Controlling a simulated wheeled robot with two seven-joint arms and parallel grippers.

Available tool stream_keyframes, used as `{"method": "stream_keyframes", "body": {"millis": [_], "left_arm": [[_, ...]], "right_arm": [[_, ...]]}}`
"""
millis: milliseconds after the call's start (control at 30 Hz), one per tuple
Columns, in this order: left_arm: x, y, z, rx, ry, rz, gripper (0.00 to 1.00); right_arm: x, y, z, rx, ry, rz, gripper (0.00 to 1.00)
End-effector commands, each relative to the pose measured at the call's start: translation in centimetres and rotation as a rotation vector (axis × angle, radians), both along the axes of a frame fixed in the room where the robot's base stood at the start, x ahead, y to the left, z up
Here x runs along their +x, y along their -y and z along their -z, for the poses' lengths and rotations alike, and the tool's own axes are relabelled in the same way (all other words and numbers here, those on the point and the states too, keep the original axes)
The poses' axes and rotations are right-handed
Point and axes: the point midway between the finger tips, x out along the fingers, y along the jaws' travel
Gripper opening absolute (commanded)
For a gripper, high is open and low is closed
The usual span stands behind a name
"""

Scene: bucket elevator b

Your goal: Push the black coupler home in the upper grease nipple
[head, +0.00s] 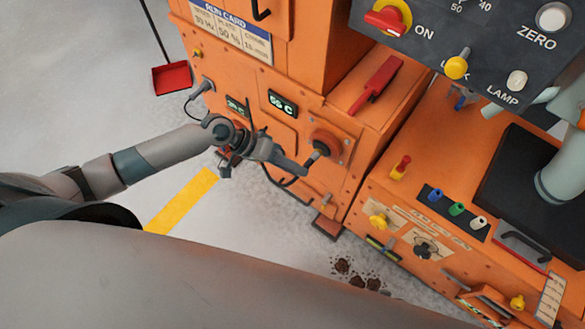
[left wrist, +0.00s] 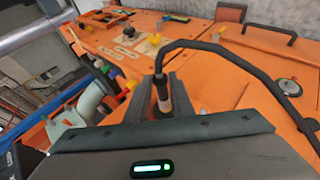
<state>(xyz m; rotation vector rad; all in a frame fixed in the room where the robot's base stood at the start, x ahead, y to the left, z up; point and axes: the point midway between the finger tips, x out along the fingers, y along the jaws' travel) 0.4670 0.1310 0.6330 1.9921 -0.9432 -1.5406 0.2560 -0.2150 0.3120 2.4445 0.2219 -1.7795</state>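My left gripper (head: 303,169) reaches the front face of the orange machine (head: 285,135). In the left wrist view its two dark fingers (left wrist: 163,95) stand close on either side of the black coupler (left wrist: 160,83), and it looks shut on it. A black hose (left wrist: 215,47) leaves the coupler and arches to the right. In the head view the coupler (head: 320,148) shows at the fingertips, in front of a round dark-and-orange boss (head: 330,139). I cannot make out the upper grease nipple or whether the coupler touches it. My right gripper cannot be made out.
A control panel (head: 475,45) with a red switch and knobs overhangs at upper right. A red-handled tool (head: 376,84) lies on the orange ledge. A lower orange cabinet (head: 400,215) with coloured knobs stands at right. Dark spots (head: 356,274) and a yellow stripe (head: 183,199) mark the open floor.

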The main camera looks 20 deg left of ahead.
Motion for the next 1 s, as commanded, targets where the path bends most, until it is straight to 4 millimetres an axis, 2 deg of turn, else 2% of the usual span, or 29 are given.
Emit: {"method": "stream_keyframes", "body": {"millis": [33,67,467,700,1000], "left_arm": [[0.0,0.0,0.0,0.0,0.001,-0.001,0.33],[0.0,0.0,0.0,0.0,0.001,-0.001,0.41],[0.0,0.0,0.0,0.0,0.0,0.0,0.41],[0.0,0.0,0.0,0.0,0.0,0.0,0.41],[-0.8,-4.3,-3.5,0.003,0.0,-0.001,0.41]], "right_arm": [[0.0,0.0,0.0,0.0,0.0,0.0,0.0],[0.0,0.0,0.0,0.0,0.0,0.0,0.0],[0.1,-0.1,0.1,0.002,0.005,0.0,0.0],[0.7,-0.8,0.5,0.014,0.048,-0.006,0.0],[0.2,-0.2,0.7,0.004,0.016,-0.001,0.0]]}}
